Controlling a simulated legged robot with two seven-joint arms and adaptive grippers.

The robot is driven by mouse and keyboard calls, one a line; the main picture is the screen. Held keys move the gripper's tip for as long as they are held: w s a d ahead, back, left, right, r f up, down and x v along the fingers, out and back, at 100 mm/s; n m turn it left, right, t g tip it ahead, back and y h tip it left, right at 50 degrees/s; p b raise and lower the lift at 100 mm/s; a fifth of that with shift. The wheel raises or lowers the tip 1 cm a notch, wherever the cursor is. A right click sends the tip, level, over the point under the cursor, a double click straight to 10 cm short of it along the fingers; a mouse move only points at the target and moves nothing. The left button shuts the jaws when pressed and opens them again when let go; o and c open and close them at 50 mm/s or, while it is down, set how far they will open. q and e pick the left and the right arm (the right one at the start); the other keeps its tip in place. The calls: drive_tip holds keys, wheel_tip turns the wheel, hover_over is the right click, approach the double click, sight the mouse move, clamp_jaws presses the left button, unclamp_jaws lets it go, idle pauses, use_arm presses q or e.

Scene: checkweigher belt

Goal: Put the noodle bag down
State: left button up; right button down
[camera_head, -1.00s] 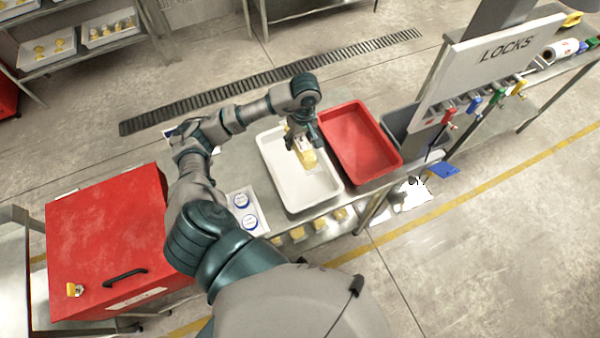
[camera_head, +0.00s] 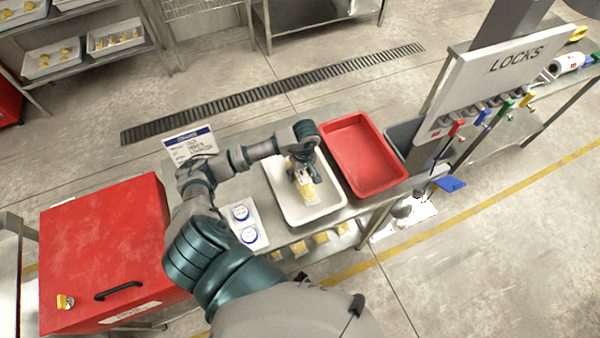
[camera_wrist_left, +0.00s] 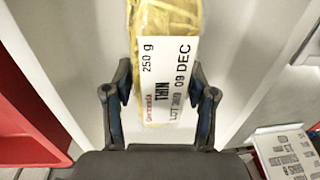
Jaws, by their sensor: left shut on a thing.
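The noodle bag (camera_head: 308,191) is yellow with a white label, and it is in my left gripper (camera_head: 302,170) over the white tray (camera_head: 333,190). In the left wrist view the bag (camera_wrist_left: 165,20) shows its label reading "250 g", "THIN" and "09 DEC". The fingers of the left gripper (camera_wrist_left: 158,105) are on either side of the label, shut on the bag. The tray floor (camera_wrist_left: 85,50) lies behind the bag; I cannot tell whether the bag touches it. My right gripper is not in view.
An empty red tray (camera_head: 360,155) stands right of the white tray. A card with two round blue-and-white items (camera_head: 242,222) lies to the left, near a printed sign (camera_head: 190,146). A large red box (camera_head: 105,240) stands further left. Several yellow bags (camera_head: 320,238) sit on the lower shelf.

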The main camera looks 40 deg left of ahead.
use_arm(q)
drive_tip(key=shift+a, duration=0.25)
drive_tip(key=o, duration=1.2)
drive_tip(key=shift+a+f, duration=0.1)
drive_tip(key=o, duration=0.3)
drive_tip(key=shift+a, duration=0.1)
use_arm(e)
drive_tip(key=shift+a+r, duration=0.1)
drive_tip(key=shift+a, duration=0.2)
use_arm(q)
drive_tip(key=shift+d, duration=0.2)
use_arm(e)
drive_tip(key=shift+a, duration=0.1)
